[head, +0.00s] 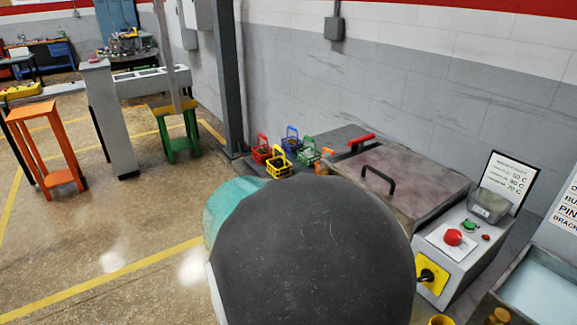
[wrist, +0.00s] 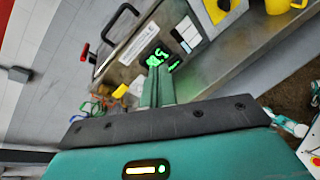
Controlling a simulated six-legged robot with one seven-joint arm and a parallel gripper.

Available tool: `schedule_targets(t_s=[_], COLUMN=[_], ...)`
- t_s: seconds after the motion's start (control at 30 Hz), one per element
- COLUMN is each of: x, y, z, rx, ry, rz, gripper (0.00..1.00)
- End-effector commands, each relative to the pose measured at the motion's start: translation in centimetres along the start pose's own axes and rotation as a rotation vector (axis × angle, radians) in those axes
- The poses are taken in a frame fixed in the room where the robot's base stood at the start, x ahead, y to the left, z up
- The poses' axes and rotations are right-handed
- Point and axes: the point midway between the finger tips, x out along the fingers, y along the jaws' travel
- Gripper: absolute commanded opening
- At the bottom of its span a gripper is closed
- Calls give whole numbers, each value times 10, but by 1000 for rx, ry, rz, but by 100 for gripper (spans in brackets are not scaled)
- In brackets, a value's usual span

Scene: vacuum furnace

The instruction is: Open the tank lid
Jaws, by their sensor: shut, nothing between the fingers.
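The tank lid (head: 410,172) lies flat and looks closed on the tank in the head view, with a black bar handle (head: 378,179) on top. In the wrist view the black handle (wrist: 121,22) shows at the upper left, beside a panel with green digits (wrist: 162,56). My gripper (wrist: 158,72) has its teal fingers together and empty. Its tips point toward the digit panel, apart from the handle. My gripper is not seen in the head view, where a large dark link of my arm hides the near part of the tank.
A control box (head: 455,255) with a red button (head: 453,237) and yellow switch stands right of the tank. Several coloured baskets (head: 278,165) sit to its left, beside a red-handled bar (head: 361,140). A grey wall is behind. Open floor lies at left.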

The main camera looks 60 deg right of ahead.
Motion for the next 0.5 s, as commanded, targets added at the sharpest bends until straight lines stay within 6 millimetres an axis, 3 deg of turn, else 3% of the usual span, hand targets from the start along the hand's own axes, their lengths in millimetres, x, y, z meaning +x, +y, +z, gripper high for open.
schedule_targets(t_s=[0.03,0.2,0.33,0.5], x=[20,67,87,98], y=[8,37,49,55], z=[2,4,-1,-2], rx=[-84,-340,-457,-504], ry=[-87,-319,-410,-446], rz=[26,154,222,256], gripper=[0,0,0,0])
